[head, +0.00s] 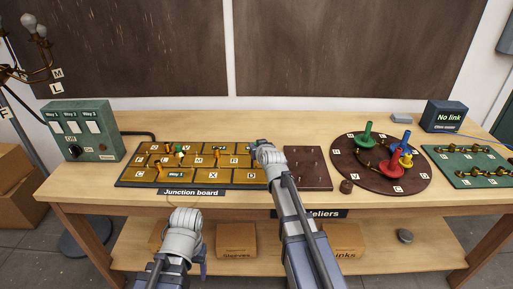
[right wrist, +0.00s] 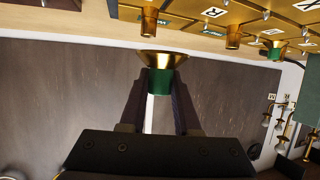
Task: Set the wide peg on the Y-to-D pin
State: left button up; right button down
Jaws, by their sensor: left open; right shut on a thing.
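In the right wrist view my right gripper (right wrist: 160,85) is shut on a peg (right wrist: 160,60) with a green body and a wide, flared brass end. The board has yellow lettered tiles and several small brass pegs; one peg (head: 179,150) has a green part. I cannot make out the Y-to-D pin. My left gripper (head: 186,218) is open in front of the table.
A dark square pin block (head: 312,182) stands right of the board. Beyond it is a round brown board (head: 350,158) with green, blue, yellow and red pieces. A green switch box (head: 90,145) stands left. A "No link" box (head: 446,116) is at the back right.

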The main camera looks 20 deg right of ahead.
aim_at(256, 166)
jog(key=shift+f, duration=0.1)
notch_tip(256, 166, down, 7)
jog(key=b, duration=0.6)
jog(key=shift+r+b, duration=0.2)
jog(key=shift+b, duration=0.15)
jog(key=shift+f+b, duration=0.6)
jog(key=shift+b, duration=0.05)
jog(key=c, duration=0.5)
grip_release()
jog(key=shift+c, duration=0.2)
jog(key=shift+r, duration=0.1)
jog(key=p+v, duration=0.3)
jog(key=v, duration=0.5)
jog(key=shift+w, duration=0.1)
